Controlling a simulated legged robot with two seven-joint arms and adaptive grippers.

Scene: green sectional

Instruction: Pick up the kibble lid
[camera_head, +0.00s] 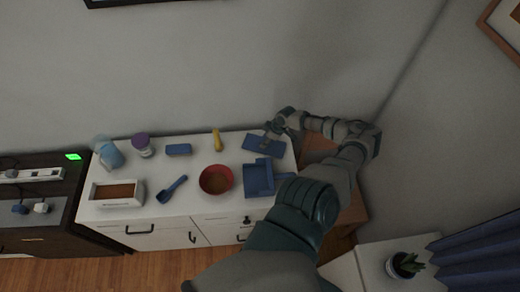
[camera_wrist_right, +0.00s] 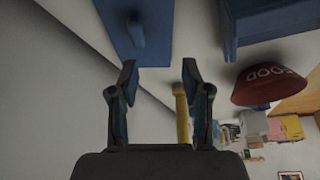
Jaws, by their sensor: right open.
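A flat blue panel with a raised handle, which looks like the kibble lid (camera_head: 262,147), lies at the back right of the white cabinet top. The same blue panel (camera_wrist_right: 155,22) and its handle show at the top of the right wrist view. My right gripper (camera_head: 271,131) is at the panel's back edge in the head view. In the right wrist view my right gripper (camera_wrist_right: 160,72) has its fingers apart with nothing between the tips, and the handle is beyond them. I cannot tell whether it touches the panel. My left gripper is not in view.
A blue open bin (camera_head: 252,182) stands in front of the panel, with a red bowl (camera_head: 216,180) to its left. A yellow object (camera_head: 217,140), blue block (camera_head: 179,149), blue scoop (camera_head: 172,190) and white box (camera_head: 128,185) are further left. The wall is close behind.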

